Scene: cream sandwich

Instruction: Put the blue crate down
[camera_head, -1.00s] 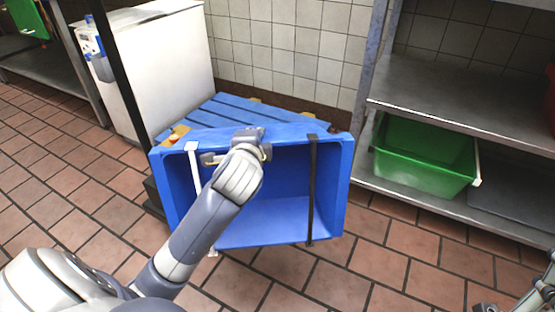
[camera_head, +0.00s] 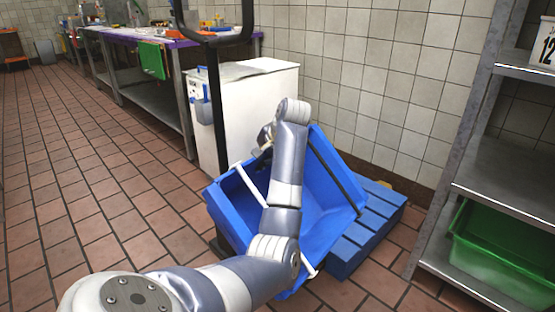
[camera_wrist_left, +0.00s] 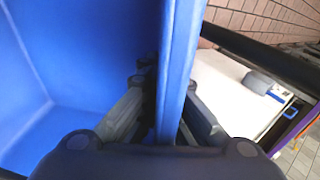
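The blue crate (camera_head: 330,205) is tilted on its side with its open top facing me, in front of and over a blue slatted pallet (camera_head: 372,225) in the head view. A white strap and a black strap cross its opening. My left gripper (camera_head: 264,140) is at its upper rim, partly hidden behind my arm. In the left wrist view the gripper (camera_wrist_left: 165,120) has one finger on each side of the crate's wall (camera_wrist_left: 178,65) and is shut on it. Whether the crate touches the pallet is hidden. My right gripper is not in view.
A white chest (camera_head: 245,105) stands behind the crate. A metal shelf (camera_head: 505,185) with a green bin (camera_head: 490,245) stands at the right. A steel table (camera_head: 160,100) is at the back left. The tiled floor (camera_head: 90,200) at left is clear.

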